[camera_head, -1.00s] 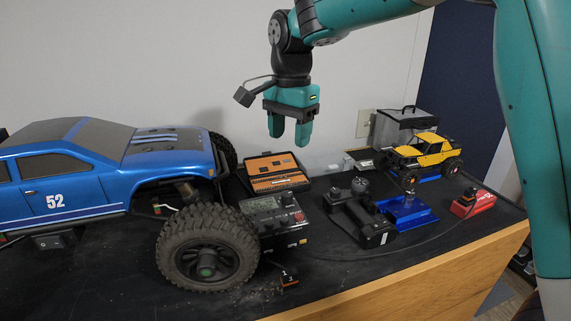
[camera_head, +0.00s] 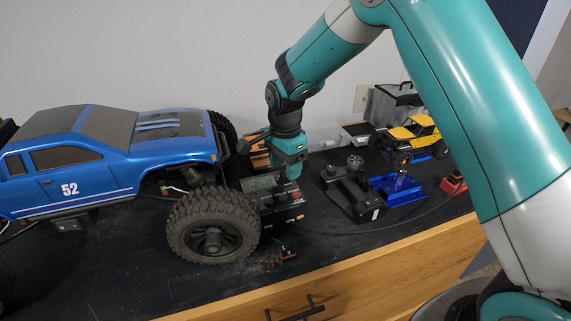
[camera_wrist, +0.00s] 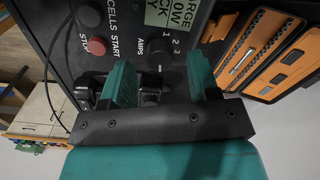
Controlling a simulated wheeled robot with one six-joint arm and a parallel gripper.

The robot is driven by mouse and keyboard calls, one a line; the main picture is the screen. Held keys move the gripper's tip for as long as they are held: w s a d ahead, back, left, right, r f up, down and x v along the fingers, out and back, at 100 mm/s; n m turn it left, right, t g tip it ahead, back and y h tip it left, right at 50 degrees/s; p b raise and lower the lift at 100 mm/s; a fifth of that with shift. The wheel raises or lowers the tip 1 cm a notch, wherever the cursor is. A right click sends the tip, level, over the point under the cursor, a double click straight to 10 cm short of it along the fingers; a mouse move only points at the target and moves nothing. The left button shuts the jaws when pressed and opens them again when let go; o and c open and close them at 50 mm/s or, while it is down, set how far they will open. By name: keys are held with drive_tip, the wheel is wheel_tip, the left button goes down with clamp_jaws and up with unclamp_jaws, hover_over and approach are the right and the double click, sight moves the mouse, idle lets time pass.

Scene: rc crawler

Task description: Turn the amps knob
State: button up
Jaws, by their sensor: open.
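The charger (camera_head: 258,205) is a black box on the bench beside the blue truck's front wheel. In the wrist view its panel (camera_wrist: 120,22) shows the AMPS label, with the dark amps knob (camera_wrist: 161,58) beside a 1-2-3 scale. My gripper (camera_head: 286,178) points down over the charger's panel. In the wrist view its green fingers (camera_wrist: 160,78) are apart, with the amps knob showing between them. I cannot tell whether the fingers touch it.
The blue truck (camera_head: 110,165) stands close on the left. An orange case (camera_head: 257,152) lies behind the charger. A black transmitter (camera_head: 355,190), a blue stand (camera_head: 400,188) and a yellow crawler (camera_head: 410,135) stand to the right. A cable crosses the bench.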

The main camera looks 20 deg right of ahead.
drive_tip(key=shift+f, duration=0.9)
drive_tip(key=shift+c, duration=0.4)
drive_tip(key=c, duration=0.8)
drive_tip(key=shift+c, duration=0.2)
